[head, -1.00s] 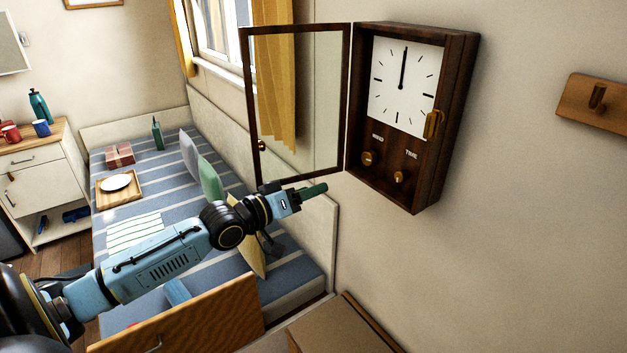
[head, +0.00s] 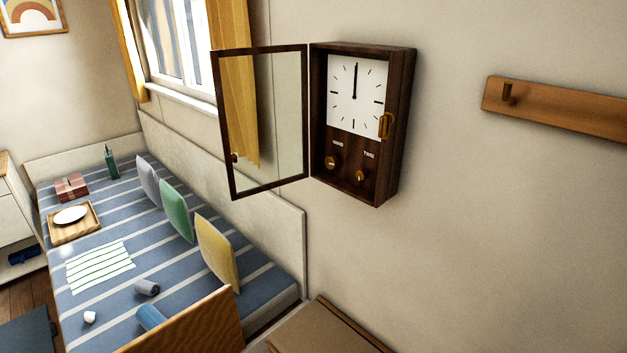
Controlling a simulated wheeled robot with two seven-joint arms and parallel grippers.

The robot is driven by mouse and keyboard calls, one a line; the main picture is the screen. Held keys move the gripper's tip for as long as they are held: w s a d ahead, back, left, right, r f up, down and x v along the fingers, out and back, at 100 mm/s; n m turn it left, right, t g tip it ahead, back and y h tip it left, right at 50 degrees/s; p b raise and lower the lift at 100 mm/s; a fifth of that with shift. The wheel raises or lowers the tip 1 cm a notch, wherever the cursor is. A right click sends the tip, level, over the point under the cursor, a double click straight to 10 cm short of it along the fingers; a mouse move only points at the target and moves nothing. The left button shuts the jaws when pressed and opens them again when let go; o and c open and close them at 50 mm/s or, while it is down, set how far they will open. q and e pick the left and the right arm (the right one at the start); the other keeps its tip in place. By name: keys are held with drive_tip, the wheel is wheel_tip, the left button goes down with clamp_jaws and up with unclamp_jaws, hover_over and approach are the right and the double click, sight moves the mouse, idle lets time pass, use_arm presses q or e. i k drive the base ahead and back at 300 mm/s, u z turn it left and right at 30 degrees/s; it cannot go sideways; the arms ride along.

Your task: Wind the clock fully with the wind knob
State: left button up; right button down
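The wall clock (head: 384,75) is a dark wooden case with a white square face (head: 355,97), both hands pointing straight up. Its glass door (head: 276,130) stands wide open to the left. Neither of my grippers is in this view.
A wooden peg rail (head: 560,110) is on the wall at right. Below left is a striped bed (head: 190,290) with cushions, a tray (head: 76,222) and small items. A brown cabinet top (head: 320,330) lies below the clock. The space before the clock is clear.

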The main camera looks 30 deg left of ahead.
sight(332, 162)
drive_tip(key=k, duration=0.9)
drive_tip(key=u, duration=0.65)
drive_tip(key=i, duration=1.55)
drive_tip(key=z, duration=0.55)
